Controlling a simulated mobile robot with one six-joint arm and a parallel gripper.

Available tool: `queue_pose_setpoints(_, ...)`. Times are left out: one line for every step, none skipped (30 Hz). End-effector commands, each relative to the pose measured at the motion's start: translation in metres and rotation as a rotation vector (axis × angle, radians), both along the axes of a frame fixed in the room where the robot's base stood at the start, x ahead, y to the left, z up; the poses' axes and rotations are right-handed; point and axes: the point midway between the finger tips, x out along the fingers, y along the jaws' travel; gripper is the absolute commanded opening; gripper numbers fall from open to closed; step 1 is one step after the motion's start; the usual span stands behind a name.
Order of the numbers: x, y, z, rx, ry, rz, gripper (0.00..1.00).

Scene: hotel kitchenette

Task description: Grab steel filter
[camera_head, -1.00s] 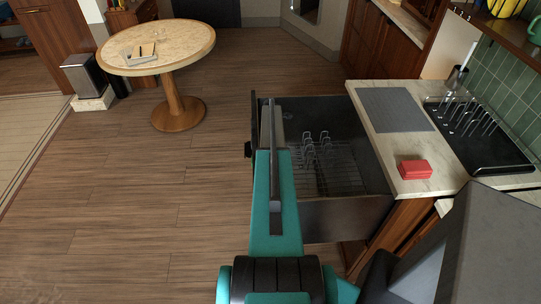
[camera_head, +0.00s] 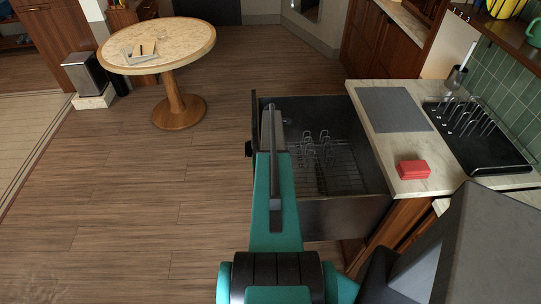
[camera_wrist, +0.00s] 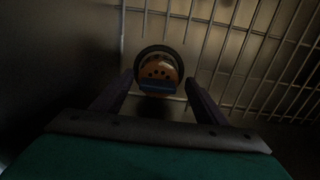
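A round piece with a dark rim and a brownish, perforated middle, which looks like the steel filter (camera_wrist: 160,68), lies at the bottom of the dishwasher tub in the wrist view. A short blue strip crosses its lower part. My gripper (camera_wrist: 158,82) is open, with one dark finger on each side of the filter's near edge. I cannot tell whether the fingers touch it. In the head view my arm reaches down into the open dishwasher (camera_head: 345,215), and it hides the filter and the gripper.
A wire dish rack (camera_head: 335,168) fills the right part of the dishwasher, and its bars (camera_wrist: 240,45) run close to the filter. The counter (camera_head: 410,150) at right holds a red box (camera_head: 413,170), a grey mat (camera_head: 394,109) and a black drying rack (camera_head: 480,140). The floor at left is clear.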

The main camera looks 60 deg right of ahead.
Motion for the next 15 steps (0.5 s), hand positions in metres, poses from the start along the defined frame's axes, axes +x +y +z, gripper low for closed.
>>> queue_pose_setpoints(-0.0002, 0.0, -0.0001, 0.0, 0.0, 0.0, 0.57)
queue_pose_setpoints(-0.0003, -0.0001, -0.0001, 0.0, 0.0, 0.0, 0.52)
queue_pose_setpoints(-0.0002, -0.0002, -0.0001, 0.0, 0.0, 0.0, 0.45)
queue_pose_setpoints(-0.0003, -0.0002, 0.0, 0.0, 0.0, 0.0, 0.4)
queue_pose_setpoints(-0.0003, -0.0002, 0.0, 0.0, 0.0, 0.0, 0.35)
queue_pose_setpoints(-0.0003, -0.0002, -0.0001, 0.0, 0.0, 0.0, 0.28)
queue_pose_setpoints(-0.0003, -0.0003, 0.0001, 0.0, 0.0, 0.0, 0.27)
queue_pose_setpoints(-0.0003, -0.0004, 0.0001, 0.0, 0.0, -0.001, 0.27)
queue_pose_setpoints(-0.0003, -0.0004, 0.0001, 0.0, 0.0, -0.001, 0.27)
queue_pose_setpoints(-0.0003, -0.0004, 0.0001, 0.0, 0.0, -0.001, 0.27)
queue_pose_setpoints(-0.0004, -0.0005, 0.0001, 0.0, 0.0, -0.001, 0.27)
queue_pose_setpoints(-0.0004, -0.0005, 0.0001, -0.001, -0.001, -0.001, 0.27)
queue_pose_setpoints(-0.0003, -0.0006, 0.0002, -0.001, -0.001, -0.001, 0.27)
queue_pose_setpoints(-0.0003, -0.0006, 0.0003, -0.001, -0.001, -0.001, 0.27)
queue_pose_setpoints(-0.0004, -0.0006, 0.0007, 0.0, 0.0, -0.001, 0.27)
